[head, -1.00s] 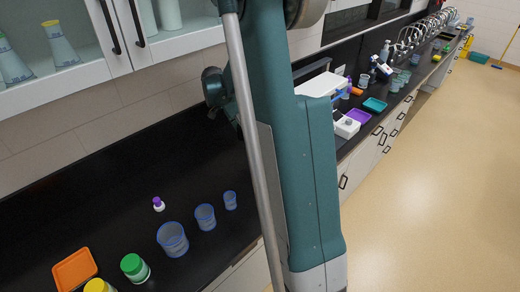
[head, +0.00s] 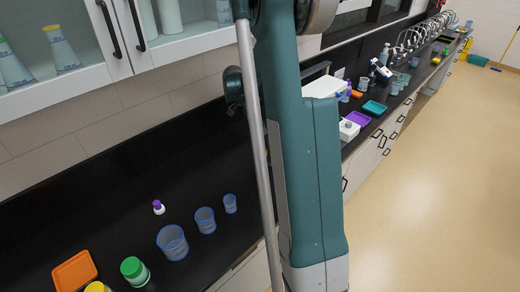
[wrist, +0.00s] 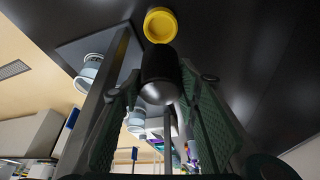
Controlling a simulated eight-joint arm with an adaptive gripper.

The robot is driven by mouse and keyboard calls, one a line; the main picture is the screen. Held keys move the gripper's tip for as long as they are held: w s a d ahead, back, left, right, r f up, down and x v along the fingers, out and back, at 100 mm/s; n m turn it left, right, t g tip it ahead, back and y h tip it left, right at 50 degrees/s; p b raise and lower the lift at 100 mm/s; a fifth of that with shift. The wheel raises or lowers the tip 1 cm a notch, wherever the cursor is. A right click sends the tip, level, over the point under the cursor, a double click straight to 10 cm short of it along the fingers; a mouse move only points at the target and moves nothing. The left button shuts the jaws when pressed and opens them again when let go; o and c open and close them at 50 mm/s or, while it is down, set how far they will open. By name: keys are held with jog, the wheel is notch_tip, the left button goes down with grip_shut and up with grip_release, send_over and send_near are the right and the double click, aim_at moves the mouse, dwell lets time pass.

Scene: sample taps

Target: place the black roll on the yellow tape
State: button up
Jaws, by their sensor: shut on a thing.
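The black roll (wrist: 160,66) is held between the two green fingers of my gripper (wrist: 160,88) in the wrist view. My gripper is shut on it. The yellow tape (wrist: 160,25) is a round yellow piece on the dark counter, just past the roll's far end in that view. The roll's end looks close to the tape's edge, but I cannot tell whether they touch. In the head view my arm stands in front of this area, and the gripper, roll and tape are not seen there.
The black counter (head: 95,205) runs along the wall. Blue-rimmed beakers (head: 172,243), a purple-capped bottle (head: 158,207), a green-lidded jar (head: 134,271) and an orange tray (head: 74,272) stand at the left. A purple tray (head: 358,119) and a teal tray (head: 374,107) lie farther right.

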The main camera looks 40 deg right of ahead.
aim_at(260, 137)
jog(key=shift+f, duration=2.95)
jog(key=shift+f, duration=1.85)
jog(key=shift+f, duration=0.25)
jog(key=o, duration=1)
jog(key=shift+r, duration=0.15)
jog(key=shift+r, duration=0.15)
jog(key=v, duration=1.2)
